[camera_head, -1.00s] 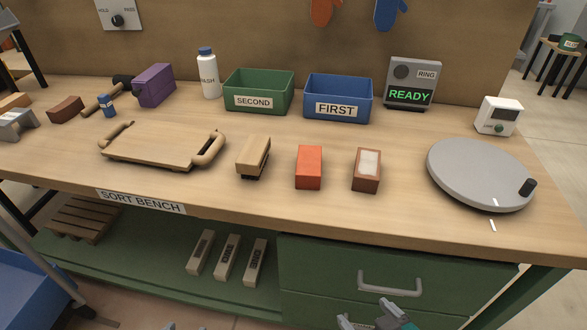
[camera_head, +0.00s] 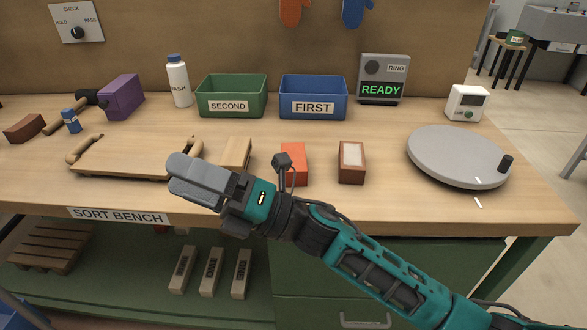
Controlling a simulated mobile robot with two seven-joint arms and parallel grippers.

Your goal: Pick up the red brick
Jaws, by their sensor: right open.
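The red brick (camera_head: 297,154) stands on the bench, right of the middle of the tan brick (camera_head: 235,153) and left of a brown brick with a pale top (camera_head: 351,161). Part of its left side and lower front is hidden behind my right wrist. My right gripper (camera_head: 183,178) reaches across from the lower right and is open, with nothing seen between its fingers. It is in front of the wooden tray and the tan brick, to the left of the red brick and apart from it. My left gripper is not in view.
A wooden tray with handles (camera_head: 125,160) lies at left. A green SECOND bin (camera_head: 232,107) and blue FIRST bin (camera_head: 313,106) stand behind. A grey turntable (camera_head: 458,155) is at right. The bench's front edge runs below my right wrist.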

